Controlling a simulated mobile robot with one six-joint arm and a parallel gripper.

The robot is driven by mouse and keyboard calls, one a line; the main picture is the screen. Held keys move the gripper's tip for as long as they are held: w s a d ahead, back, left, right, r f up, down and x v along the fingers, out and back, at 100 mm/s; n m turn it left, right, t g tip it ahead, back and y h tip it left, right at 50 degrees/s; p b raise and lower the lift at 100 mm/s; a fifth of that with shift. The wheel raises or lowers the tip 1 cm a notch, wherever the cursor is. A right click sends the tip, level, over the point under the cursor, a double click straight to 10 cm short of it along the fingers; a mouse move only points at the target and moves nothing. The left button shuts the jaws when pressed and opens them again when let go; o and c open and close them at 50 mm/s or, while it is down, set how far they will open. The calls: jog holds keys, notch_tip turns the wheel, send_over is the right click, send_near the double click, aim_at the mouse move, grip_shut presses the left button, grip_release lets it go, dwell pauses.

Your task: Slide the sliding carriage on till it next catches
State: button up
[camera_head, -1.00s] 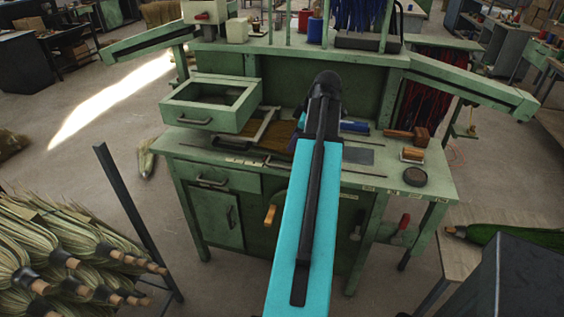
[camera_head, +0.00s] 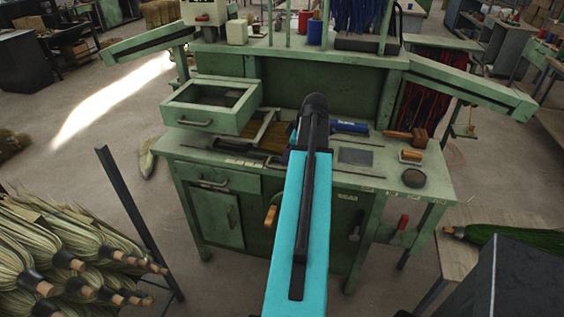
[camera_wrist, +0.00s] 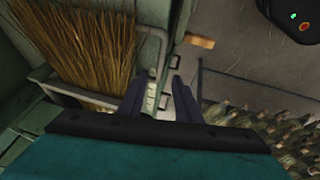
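A pale frame with a grey bent bar (camera_wrist: 72,94) lies beside brown bristles (camera_wrist: 90,40) in the wrist view. It looks like the sliding carriage, but I cannot be sure. In the head view the pale frame (camera_head: 264,128) and bristles show on the green bench, left of my arm. My gripper (camera_wrist: 160,82) shows in the wrist view with its two dark fingers apart and nothing visible between them. It is over the bench's labelled front edge, right of the bar's near end. Contact cannot be told.
A raised green open box (camera_head: 212,104) stands on the bench's left. A wooden handle (camera_head: 271,215) sticks out at the bench front. A blue tool (camera_head: 350,127), a brush (camera_head: 411,155) and a dark round disc (camera_head: 413,178) lie on the right. Broom heads (camera_head: 60,250) are stacked lower left.

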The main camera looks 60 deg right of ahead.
aim_at(281, 168)
jog(key=shift+p+x, duration=0.9)
jog(key=shift+x, duration=2.55)
jog(key=shift+f, duration=0.1)
grip_shut()
